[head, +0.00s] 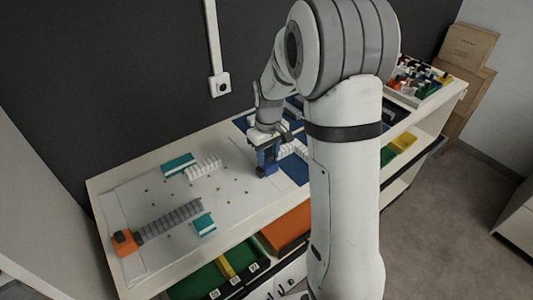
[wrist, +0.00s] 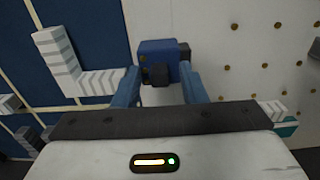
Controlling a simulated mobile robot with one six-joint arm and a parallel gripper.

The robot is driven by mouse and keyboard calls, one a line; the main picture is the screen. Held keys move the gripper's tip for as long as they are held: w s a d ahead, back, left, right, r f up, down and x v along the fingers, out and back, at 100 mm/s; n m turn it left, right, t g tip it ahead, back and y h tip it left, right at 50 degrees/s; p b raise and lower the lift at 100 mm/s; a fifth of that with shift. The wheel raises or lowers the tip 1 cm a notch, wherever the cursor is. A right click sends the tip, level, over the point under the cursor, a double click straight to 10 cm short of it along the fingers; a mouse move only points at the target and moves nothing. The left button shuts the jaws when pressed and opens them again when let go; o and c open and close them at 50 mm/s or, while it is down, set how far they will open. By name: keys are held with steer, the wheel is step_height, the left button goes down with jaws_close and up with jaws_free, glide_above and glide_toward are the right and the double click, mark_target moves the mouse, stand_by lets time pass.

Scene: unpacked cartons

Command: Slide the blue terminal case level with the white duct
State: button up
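The blue terminal case (wrist: 157,53) stands between my finger tips in the wrist view, with dark parts on its front and beside it. My gripper (wrist: 160,72) has one blue finger on each side of the case; whether they press on it is not clear. In the head view my gripper (head: 264,150) is low over the right part of the white board, at the blue case (head: 263,168). A white slotted duct (wrist: 98,83) lies just left of the case in the wrist view, with another white slotted piece (wrist: 60,58) running away from it.
The white board (head: 150,200) carries scattered brass-coloured dots, a grey slotted duct (head: 170,221), an orange block (head: 124,242), teal blocks (head: 179,165) and another white slotted piece (head: 204,167). Blue panels (wrist: 95,35) lie beside it. A tray of small items (head: 418,80) stands at the far right.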

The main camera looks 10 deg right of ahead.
steer(key=shift+c, duration=0.4)
jaws_close()
